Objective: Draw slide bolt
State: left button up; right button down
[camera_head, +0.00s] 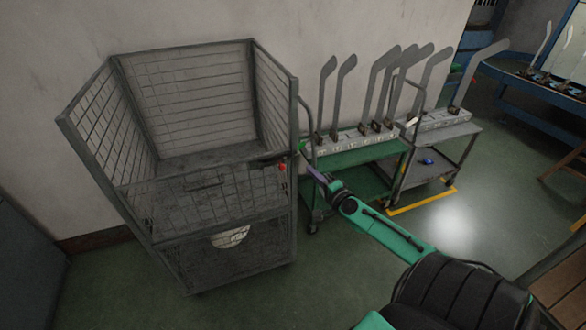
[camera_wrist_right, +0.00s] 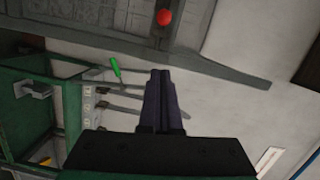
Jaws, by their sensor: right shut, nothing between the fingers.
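A grey wire-mesh cage trolley (camera_head: 296,110) stands against the wall. A red knob (camera_head: 282,167), which looks like the slide bolt's handle, sits on its front panel near the right corner post. The red knob also shows in the right wrist view (camera_wrist_right: 165,18), at the top, on a grey metal part beyond my fingertips. My right gripper (camera_head: 309,163) is shut and empty, just right of the corner post, apart from the knob. Its closed fingers (camera_wrist_right: 160,76) point toward the cage in the wrist view. The bolt's rod cannot be made out clearly. My left gripper is not in view.
A green cart (camera_head: 350,152) and a grey cart (camera_head: 442,140), carrying upright grey sock boards, stand right of the cage. A small green piece (camera_wrist_right: 116,69) shows beside my fingers. A pale round thing (camera_head: 230,237) is in the cage's lower part. Floor in front is clear.

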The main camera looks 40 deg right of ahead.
aim_at(272, 163)
jog(key=w, duration=0.4)
jog(key=shift+d+f, duration=0.1)
jog(key=shift+d, duration=0.25)
jog(key=w+a, duration=0.1)
jog(key=w+a+p, duration=0.1)
jog(key=a, duration=0.1)
jog(key=shift+f, duration=0.2)
jog(key=shift+a+f, duration=0.1)
jog(key=shift+a, duration=0.3)
jog(key=a+p, duration=0.1)
jog(key=w+a, duration=0.1)
jog(key=a, duration=0.1)
jog(key=a+p, duration=0.1)
jog(key=shift+w+a+p, duration=0.2)
jog(key=shift+w+p, duration=0.05)
jog(key=shift+p, duration=0.05)
jog(key=shift+d, duration=0.1)
